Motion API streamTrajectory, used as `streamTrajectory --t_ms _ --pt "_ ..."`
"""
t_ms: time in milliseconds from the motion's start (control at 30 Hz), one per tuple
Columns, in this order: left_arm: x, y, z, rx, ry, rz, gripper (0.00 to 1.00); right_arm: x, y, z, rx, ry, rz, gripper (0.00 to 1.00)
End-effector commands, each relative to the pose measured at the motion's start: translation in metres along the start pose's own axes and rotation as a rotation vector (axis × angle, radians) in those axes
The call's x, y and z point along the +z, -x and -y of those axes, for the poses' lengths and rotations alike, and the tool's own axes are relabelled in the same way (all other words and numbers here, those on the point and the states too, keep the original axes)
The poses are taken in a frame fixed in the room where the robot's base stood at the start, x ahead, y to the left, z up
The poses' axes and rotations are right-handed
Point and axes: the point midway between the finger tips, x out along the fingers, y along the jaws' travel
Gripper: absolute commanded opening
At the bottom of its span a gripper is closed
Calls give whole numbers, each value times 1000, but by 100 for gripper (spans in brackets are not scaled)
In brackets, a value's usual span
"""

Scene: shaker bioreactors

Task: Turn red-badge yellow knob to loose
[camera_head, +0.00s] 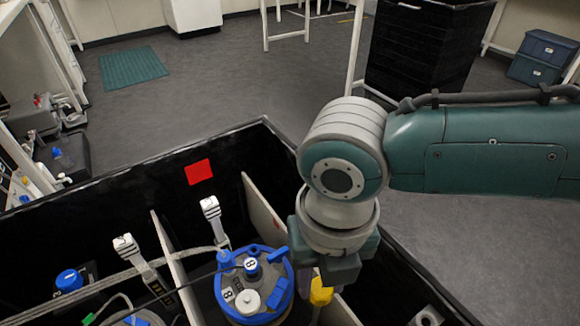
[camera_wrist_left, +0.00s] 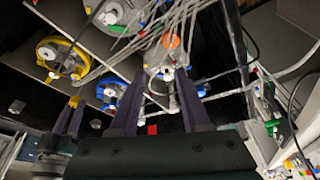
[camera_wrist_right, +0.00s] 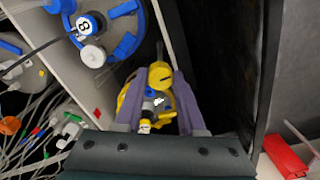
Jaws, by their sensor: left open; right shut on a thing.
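The yellow knob (camera_wrist_right: 160,73) is a round cap with a dark mark on top, in the right wrist view. My right gripper (camera_wrist_right: 157,82) is shut on it, with a purple finger on each side. In the head view the knob (camera_head: 320,292) shows below my right gripper (camera_head: 318,282). A yellow-lidded vessel (camera_wrist_right: 130,97) shows partly behind the fingers; most of it is hidden. A red badge (camera_head: 200,172) is on the black wall of the box. My left gripper (camera_wrist_left: 158,82) is open and empty in its own wrist view, and is outside the head view.
A blue-lidded vessel (camera_head: 252,284) stands just left of my right gripper. White dividers (camera_head: 264,212) and the black box wall (camera_head: 130,196) stand close by. Hoses and cables (camera_head: 95,285) cross the left side.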

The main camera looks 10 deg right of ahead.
Motion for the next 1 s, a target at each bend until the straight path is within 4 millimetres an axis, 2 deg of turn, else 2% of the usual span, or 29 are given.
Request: streamTrajectory --t_ms 167,200,433,767,867,1000 --pt "0 0 0 0 0 0 47 0 1 -1 2 3 -1 0" --pt "0 0 0 0 0 0 47 0 1 -1 2 3 -1 41" --pt "0 0 0 0 0 0 47 0 1 -1 1 1 0 67" --pt "-1 2 0 0 0 0 47 0 6 0 0 0 1 69" --pt "-2 8 0 0 0 0 47 1 20 0 1 -1 2 69" --pt "-5 17 0 0 0 0 47 1 50 0 2 0 4 69"
